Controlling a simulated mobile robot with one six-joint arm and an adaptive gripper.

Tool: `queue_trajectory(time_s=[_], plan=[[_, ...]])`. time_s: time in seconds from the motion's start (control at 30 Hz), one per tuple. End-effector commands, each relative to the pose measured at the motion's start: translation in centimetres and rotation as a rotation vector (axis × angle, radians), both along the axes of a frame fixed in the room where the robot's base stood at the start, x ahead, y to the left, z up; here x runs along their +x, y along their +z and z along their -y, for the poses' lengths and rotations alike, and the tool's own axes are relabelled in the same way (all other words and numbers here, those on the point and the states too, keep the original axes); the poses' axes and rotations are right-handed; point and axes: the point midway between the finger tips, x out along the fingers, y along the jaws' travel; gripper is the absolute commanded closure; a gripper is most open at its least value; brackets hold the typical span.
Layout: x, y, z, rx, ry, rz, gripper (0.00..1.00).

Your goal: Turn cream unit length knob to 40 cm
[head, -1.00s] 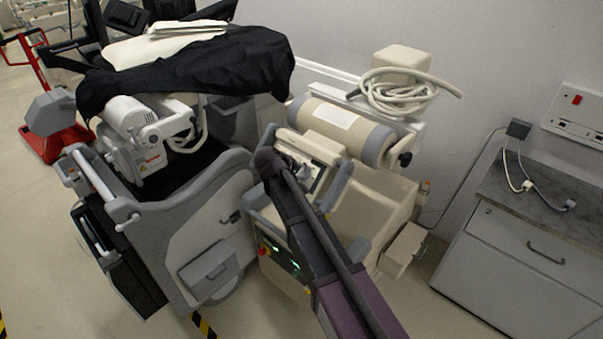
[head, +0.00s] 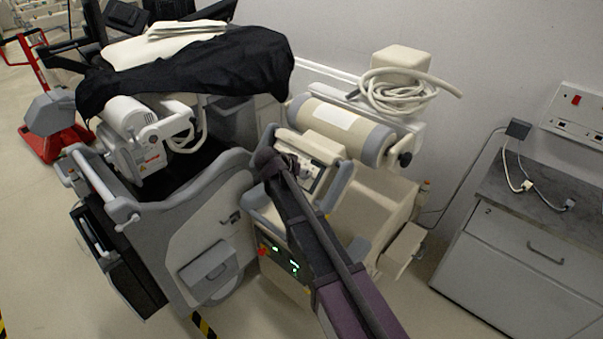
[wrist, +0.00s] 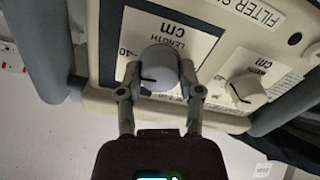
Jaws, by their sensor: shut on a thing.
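The length knob (wrist: 159,68) is a round grey knob on the cream unit's panel, beside a label reading "LENGTH cm" that appears upside down. A short black line on the knob points left in the wrist view. A "40" mark (wrist: 125,53) shows just left of the knob, partly hidden by it; other scale marks are hidden. My gripper (wrist: 160,90) is shut on the knob, one finger on each side. In the head view the cream unit (head: 372,205) stands at the centre, and my arm covers much of its panel.
A second knob, labelled width (wrist: 243,91), is right of the length knob. Grey handle bars flank the panel. A grey cart (head: 215,225) under a black cover (head: 215,75) stands close on the left.

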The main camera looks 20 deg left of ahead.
Motion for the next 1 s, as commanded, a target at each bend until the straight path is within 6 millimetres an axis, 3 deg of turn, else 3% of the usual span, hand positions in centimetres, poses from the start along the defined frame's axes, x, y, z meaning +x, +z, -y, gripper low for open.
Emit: queue_trajectory(time_s=[0.73, 0.77, 0.8, 0.87, 1.0], plan=[[-0.09, -0.08, 0.16, 0.083, -0.091, 0.031, 1.0], [-0.08, -0.07, 0.15, 0.083, -0.091, 0.031, 0.47], [-0.08, -0.07, 0.15, 0.084, -0.091, 0.031, 0.35], [-0.07, -0.06, 0.12, 0.083, -0.09, 0.031, 0.19], [-0.05, -0.04, 0.09, 0.082, -0.089, 0.033, 0.19]])
